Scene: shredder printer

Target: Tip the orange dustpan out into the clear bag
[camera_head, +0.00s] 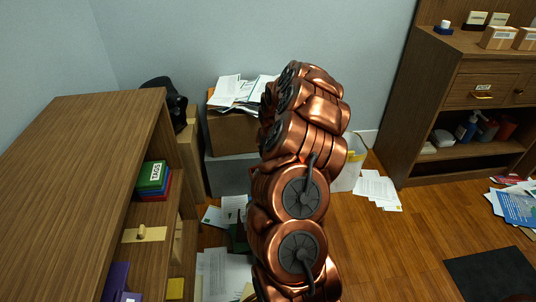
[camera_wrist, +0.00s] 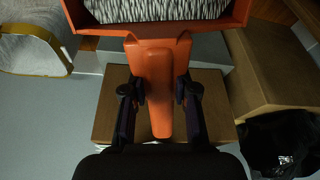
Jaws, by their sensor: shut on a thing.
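My gripper (camera_wrist: 159,100) is shut on the handle of the orange dustpan (camera_wrist: 152,65) in the wrist view, one finger on each side. The pan is at the top of that view and holds pale shredded strips (camera_wrist: 155,12); its far part is cut off. A pale, see-through bag (camera_wrist: 25,50) with a yellow rim, seemingly the clear bag, is at the upper left, apart from the pan. In the head view, what looks like the same bag (camera_head: 345,177) shows partly behind my copper arm. The gripper and dustpan are hidden there.
A cardboard box (camera_head: 228,134) heaped with papers stands by the wall, left of my arm. A black bag (camera_wrist: 280,145) lies at the lower right of the wrist view. A wooden desk (camera_head: 70,180) is at left, shelves (camera_head: 400,150) at right. Papers (camera_head: 376,190) lie on the floor.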

